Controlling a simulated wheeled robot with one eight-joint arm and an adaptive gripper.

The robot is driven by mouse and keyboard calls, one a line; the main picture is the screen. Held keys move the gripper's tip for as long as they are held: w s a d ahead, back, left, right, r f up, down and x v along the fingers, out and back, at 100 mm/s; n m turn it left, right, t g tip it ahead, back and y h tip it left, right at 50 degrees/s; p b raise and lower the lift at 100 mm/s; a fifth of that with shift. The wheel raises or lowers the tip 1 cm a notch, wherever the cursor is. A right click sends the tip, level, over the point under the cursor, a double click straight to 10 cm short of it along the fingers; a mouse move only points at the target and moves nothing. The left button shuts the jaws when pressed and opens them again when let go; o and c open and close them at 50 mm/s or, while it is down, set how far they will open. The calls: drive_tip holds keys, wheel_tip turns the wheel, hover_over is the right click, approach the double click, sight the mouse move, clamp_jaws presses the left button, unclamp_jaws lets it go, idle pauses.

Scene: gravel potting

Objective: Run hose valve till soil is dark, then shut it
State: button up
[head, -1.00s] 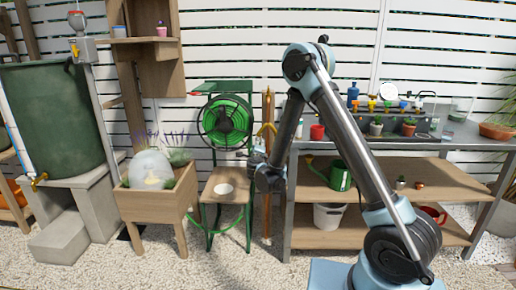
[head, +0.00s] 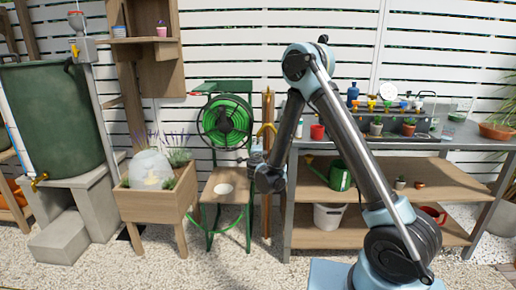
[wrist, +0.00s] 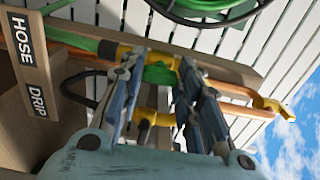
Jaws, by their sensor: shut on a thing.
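My gripper (wrist: 161,68) is shut on the yellow hose valve (wrist: 118,50), in the row of the HOSE label (wrist: 22,38). Something green shows between its fingertips, and the fingers hide part of the valve. A second yellow valve (wrist: 146,118) sits lower, near the DRIP label (wrist: 37,100). In the head view my gripper (head: 257,153) is beside the wooden post, just below a yellow fitting (head: 266,130). The wooden planter (head: 150,203) stands at left with a clear dome (head: 151,170). I cannot tell the soil's colour there.
The green hose reel (head: 226,121) hangs on its stand left of my gripper. The steel-topped bench (head: 390,146) is close on the right, with a green watering can (head: 340,176) on its shelf. A green water barrel (head: 50,115) stands at far left. Gravel in front is clear.

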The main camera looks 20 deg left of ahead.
drive_tip(key=shift+s+a, duration=0.1)
drive_tip(key=o, duration=1)
drive_tip(key=shift+f, duration=0.15)
drive_tip(key=shift+o, duration=0.2)
drive_tip(key=shift+r, duration=0.2)
